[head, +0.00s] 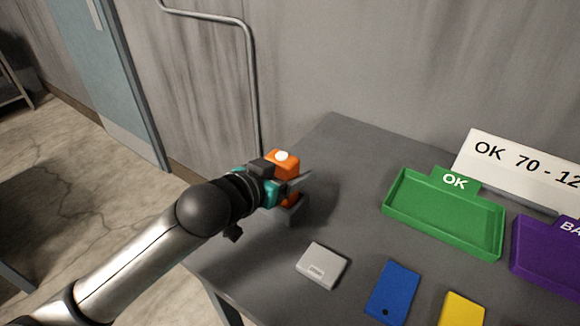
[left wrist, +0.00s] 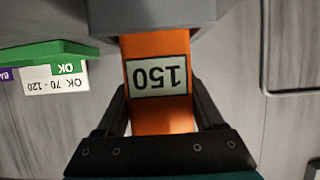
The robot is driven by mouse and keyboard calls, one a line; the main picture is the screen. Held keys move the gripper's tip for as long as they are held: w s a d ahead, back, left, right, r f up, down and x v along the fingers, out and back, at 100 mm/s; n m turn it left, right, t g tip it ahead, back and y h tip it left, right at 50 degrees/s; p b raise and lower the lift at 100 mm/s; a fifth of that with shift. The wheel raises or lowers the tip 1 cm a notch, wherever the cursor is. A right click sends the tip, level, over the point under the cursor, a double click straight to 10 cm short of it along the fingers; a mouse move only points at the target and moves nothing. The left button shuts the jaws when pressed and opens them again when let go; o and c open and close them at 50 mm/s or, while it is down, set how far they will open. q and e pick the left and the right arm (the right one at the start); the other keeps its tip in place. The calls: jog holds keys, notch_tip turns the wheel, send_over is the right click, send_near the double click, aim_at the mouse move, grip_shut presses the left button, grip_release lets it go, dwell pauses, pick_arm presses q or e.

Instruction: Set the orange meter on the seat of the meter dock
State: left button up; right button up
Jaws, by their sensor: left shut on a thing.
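The orange meter (head: 286,160) has a white round top and is upright in my left gripper (head: 292,185), above the left part of the table. In the left wrist view the meter (left wrist: 160,112) shows a display reading 150, upside down, between the two dark fingers of the gripper (left wrist: 165,100). The grey meter dock (head: 297,211) is mostly hidden behind my gripper and the meter. In the left wrist view a grey block (left wrist: 150,15), apparently the dock, meets the meter's lower end. I cannot tell whether the meter rests on the seat. My right gripper is not in view.
On the grey table (head: 345,165) are a pale grey block (head: 322,264), a blue block (head: 392,290) and a yellow block (head: 462,310). A green OK tray (head: 445,232), a purple tray (head: 545,250) and a white sign (head: 510,160) reading OK 70 - 12 stand to the right.

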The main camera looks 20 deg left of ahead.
pick_arm(q)
jog(key=shift+f, duration=0.25)
dwell(0.6)
jog(key=o, duration=1.5)
jog(key=shift+p+v, duration=3.95)
jog(key=shift+v, duration=3.7)
